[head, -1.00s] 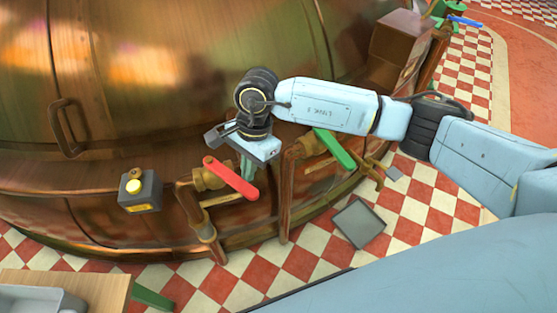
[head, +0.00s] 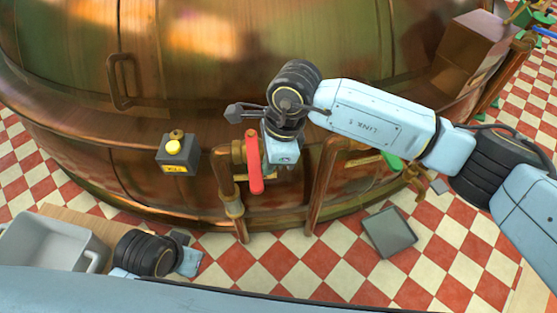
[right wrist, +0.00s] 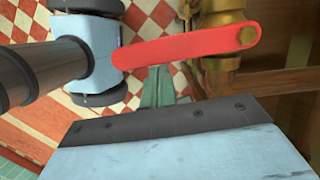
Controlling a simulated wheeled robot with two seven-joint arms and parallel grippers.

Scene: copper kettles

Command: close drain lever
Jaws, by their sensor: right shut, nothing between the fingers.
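A red lever (head: 254,162) sits on a copper pipe valve at the front of the big kettle. It points toward the picture's bottom in the head view. In the right wrist view the red lever (right wrist: 190,45) lies across the top, its pivot at the right. My right gripper (head: 270,170) is shut and empty, close beside the lever's right side. Its green fingers (right wrist: 158,88) show just below the lever; contact is not clear. A green lever (head: 392,161) is partly hidden behind my right arm. My left gripper (head: 188,262) is low at the left; its fingers are unclear.
A box with a yellow button (head: 174,148) stands left of the red lever. Copper pipes (head: 322,185) rise right of it. A grey tray (head: 50,240) is at the lower left, a grey plate (head: 389,232) on the checkered floor.

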